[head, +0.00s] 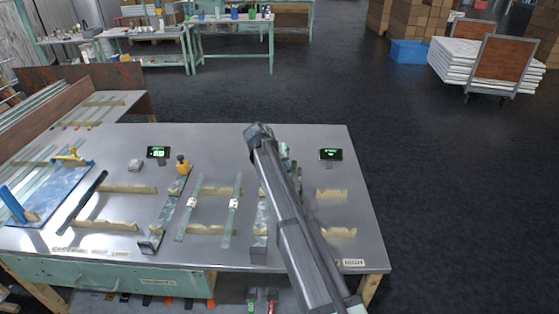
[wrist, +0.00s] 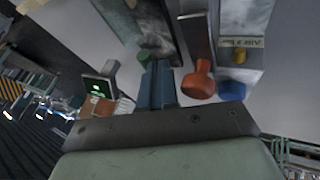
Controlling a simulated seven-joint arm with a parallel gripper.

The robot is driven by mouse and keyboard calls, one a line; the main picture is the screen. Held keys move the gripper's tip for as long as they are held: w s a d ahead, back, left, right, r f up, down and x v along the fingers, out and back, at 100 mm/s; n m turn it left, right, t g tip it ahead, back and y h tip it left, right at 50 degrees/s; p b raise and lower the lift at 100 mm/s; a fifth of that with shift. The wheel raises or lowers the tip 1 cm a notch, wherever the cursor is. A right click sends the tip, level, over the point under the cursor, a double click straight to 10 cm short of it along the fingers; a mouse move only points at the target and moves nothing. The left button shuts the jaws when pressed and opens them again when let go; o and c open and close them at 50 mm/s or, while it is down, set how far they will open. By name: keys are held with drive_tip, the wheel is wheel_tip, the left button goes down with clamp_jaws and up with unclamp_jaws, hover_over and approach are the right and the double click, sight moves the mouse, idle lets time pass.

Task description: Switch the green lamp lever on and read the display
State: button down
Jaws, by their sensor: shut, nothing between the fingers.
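My gripper (wrist: 158,68) is shut and empty, its two grey-blue fingers together in the wrist view. A green knob (wrist: 143,57) sits just left of the fingertips; I cannot tell whether they touch it. The lever under it is mostly hidden, so its position is unclear. A small black display (wrist: 98,88) with green characters stands left of the fingers; they are too small to read. In the head view a right display (head: 330,155) and a left display (head: 158,152) both show lit green text. My arm hides the gripper and the lever area there.
Glass tubes (head: 233,212) lie on wooden holders on the metal table (head: 305,140). A yellow-topped burner (head: 183,166) stands left of centre.

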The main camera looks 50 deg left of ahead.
drive_tip(key=shift+w+f, duration=0.35)
drive_tip(key=shift+f, duration=0.15)
